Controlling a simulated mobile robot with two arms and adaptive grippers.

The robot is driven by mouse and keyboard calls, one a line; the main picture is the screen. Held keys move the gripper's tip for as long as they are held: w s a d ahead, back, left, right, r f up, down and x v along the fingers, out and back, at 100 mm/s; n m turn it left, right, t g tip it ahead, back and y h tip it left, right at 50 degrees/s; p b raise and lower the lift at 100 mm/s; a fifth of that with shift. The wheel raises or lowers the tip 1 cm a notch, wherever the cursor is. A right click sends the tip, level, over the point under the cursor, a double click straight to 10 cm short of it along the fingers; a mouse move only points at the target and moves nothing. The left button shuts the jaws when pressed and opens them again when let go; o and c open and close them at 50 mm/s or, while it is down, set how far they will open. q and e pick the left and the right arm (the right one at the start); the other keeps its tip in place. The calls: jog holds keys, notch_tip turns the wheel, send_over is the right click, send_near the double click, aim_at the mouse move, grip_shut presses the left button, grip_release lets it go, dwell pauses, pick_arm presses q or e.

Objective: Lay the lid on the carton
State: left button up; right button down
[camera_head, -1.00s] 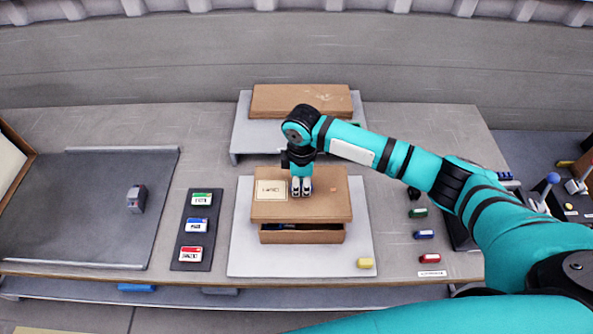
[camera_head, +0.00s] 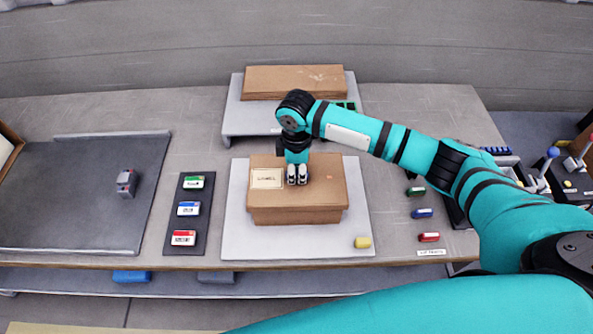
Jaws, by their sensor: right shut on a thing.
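The brown cardboard lid (camera_head: 322,189) sits over the carton (camera_head: 297,217) on the light grey mat at the middle of the table. The lid covers the carton's top, and only the carton's front wall shows below it. A pale label lies on the lid's left part. My right gripper (camera_head: 297,180) points down at the middle of the lid and is shut on a part of it. The grasped part is hidden by the fingers. My left gripper is not in view.
Another brown box (camera_head: 295,82) rests on a raised grey stand (camera_head: 235,119) behind. A dark tray (camera_head: 180,237) with green, blue and red labelled items is at left. Small coloured pieces lie at right.

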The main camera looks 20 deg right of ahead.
jog(key=shift+f, duration=0.55)
jog(key=shift+f+b, duration=0.35)
jog(key=shift+b, duration=0.05)
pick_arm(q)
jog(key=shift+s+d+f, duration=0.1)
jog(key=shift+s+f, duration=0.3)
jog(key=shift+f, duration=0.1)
pick_arm(e)
jog(key=shift+f, duration=0.25)
jog(key=shift+f, duration=0.2)
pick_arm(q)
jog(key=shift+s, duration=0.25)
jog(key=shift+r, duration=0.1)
pick_arm(e)
jog(key=shift+f, duration=0.3)
jog(key=c, duration=1.2)
grip_release()
